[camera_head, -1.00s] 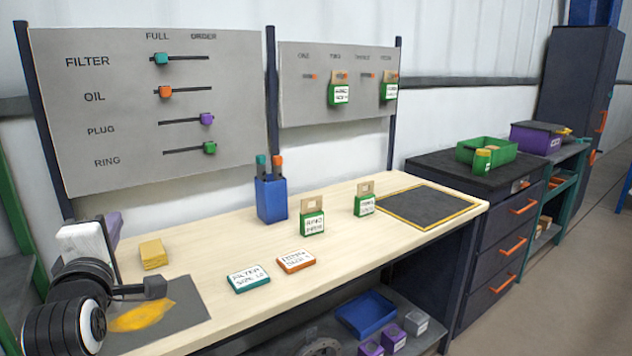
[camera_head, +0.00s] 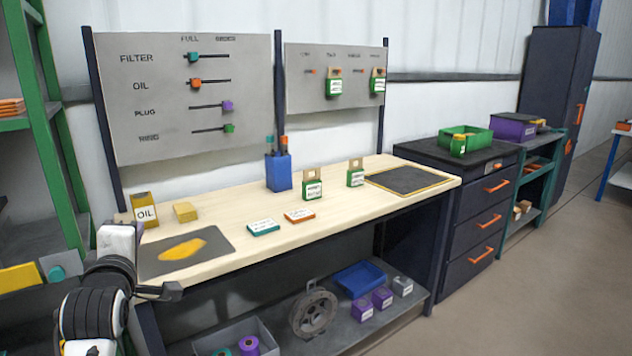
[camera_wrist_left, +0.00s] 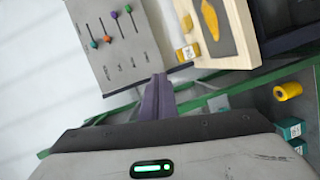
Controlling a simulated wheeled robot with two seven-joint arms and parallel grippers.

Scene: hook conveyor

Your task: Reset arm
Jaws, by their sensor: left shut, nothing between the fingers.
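My left gripper (camera_head: 172,291) is shut and empty. In the head view its dark fingers stand at the left front edge of the wooden workbench (camera_head: 225,240), beside the dark mat (camera_head: 150,262). In the left wrist view the shut fingers (camera_wrist_left: 156,98) point toward the slider board (camera_wrist_left: 112,70) and the bench corner, touching nothing that I can see. My left arm comes in at the lower left. My right gripper does not show.
On the bench are a yellow oil box (camera_head: 146,211), a yellow block (camera_head: 186,212), a blue pen cup (camera_head: 278,172), two labelled cards and two green tagged boxes. A green shelf (camera_head: 45,130) stands close at the left. Open floor (camera_head: 500,300) lies to the right.

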